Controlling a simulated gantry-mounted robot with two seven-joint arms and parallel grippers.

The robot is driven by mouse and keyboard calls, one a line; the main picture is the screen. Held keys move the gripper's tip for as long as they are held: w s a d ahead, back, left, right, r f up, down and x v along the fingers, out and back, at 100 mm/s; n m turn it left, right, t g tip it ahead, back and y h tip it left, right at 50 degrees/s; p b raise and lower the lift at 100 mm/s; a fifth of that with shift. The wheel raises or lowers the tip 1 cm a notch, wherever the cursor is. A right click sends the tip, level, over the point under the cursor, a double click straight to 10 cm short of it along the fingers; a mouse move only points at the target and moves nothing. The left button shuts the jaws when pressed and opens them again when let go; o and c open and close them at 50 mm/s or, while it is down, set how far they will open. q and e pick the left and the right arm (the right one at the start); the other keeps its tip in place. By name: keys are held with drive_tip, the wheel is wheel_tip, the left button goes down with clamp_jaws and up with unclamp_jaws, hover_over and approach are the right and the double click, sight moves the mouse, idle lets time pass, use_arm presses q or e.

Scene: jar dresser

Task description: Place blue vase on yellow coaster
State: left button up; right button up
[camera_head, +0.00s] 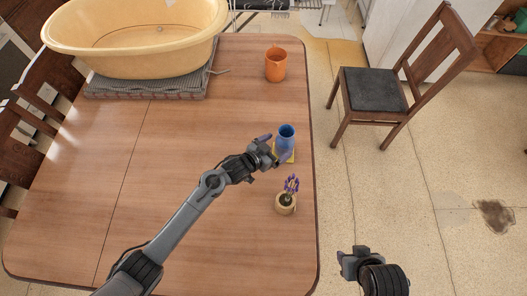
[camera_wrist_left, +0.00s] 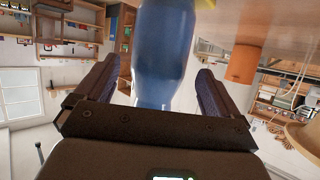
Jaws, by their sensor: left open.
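The blue vase (camera_head: 287,136) is upright near the table's right edge, over the yellow coaster (camera_head: 291,158). Only parts of the coaster show around the vase's base, and the exact contact is partly hidden. My left gripper (camera_head: 272,151) is at the vase's left side with its fingers open. In the left wrist view the vase (camera_wrist_left: 164,55) stands between the two spread fingers, with a gap visible on each side. My right gripper (camera_head: 359,262) is over the floor, off the table's right side; its jaws are not clear.
A small potted purple plant (camera_head: 286,203) stands close in front of the coaster. An orange mug (camera_head: 276,65) stands behind it. The table's left and middle are clear.

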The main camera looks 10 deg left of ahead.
use_arm(q)
drive_tip(key=p+v, duration=0.1)
drive_tip(key=v, duration=0.6)
idle(0.3)
